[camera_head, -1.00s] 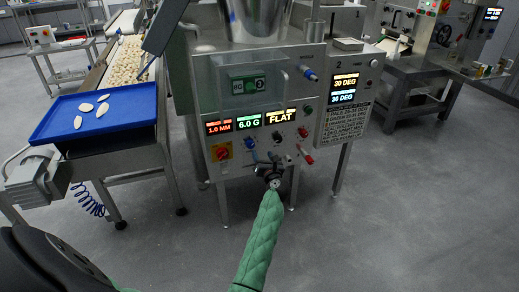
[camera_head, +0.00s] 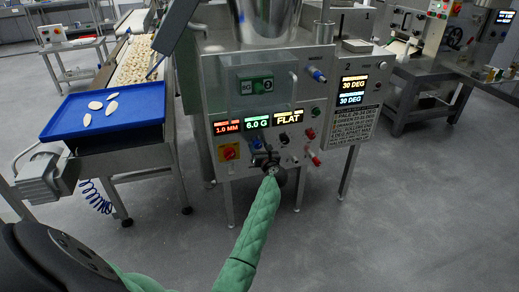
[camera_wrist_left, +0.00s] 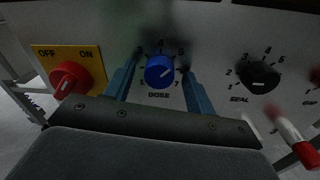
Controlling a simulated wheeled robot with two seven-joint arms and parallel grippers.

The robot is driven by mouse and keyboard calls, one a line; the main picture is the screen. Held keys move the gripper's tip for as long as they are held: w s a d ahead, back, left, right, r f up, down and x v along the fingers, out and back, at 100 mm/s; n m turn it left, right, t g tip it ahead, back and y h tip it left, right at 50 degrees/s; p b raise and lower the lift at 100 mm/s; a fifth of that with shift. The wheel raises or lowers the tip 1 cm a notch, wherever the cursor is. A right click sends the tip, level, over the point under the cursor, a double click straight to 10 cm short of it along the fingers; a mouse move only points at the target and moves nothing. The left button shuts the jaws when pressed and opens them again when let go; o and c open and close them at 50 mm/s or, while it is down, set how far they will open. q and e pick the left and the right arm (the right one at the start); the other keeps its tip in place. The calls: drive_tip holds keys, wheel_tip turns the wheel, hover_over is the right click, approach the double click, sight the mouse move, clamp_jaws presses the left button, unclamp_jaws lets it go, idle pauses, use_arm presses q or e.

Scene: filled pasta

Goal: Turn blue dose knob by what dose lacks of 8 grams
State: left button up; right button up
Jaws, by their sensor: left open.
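The blue dose knob (camera_wrist_left: 159,72) is on the grey panel above the word DOSE in the left wrist view. Its white mark points up and right, roughly toward the 6. My left gripper (camera_wrist_left: 160,66) is open, with one blue finger on each side of the knob and small gaps to it. In the head view my left gripper (camera_head: 265,158) is at the panel's lower part and largely covers the knob. The dose display (camera_head: 257,123) reads 6.0 G. My right gripper is not in view.
A red OFF/ON switch (camera_wrist_left: 70,78) is left of the dose knob, and a black SEAL knob (camera_wrist_left: 258,77) is right. A red-tipped lever (camera_wrist_left: 304,150) juts out at lower right. Other displays read 1.0 MM (camera_head: 227,128) and FLAT (camera_head: 289,117). A blue tray (camera_head: 105,118) stands left.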

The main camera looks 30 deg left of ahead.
use_arm(q)
drive_tip(key=c, duration=1)
drive_tip(key=shift+o, duration=0.2)
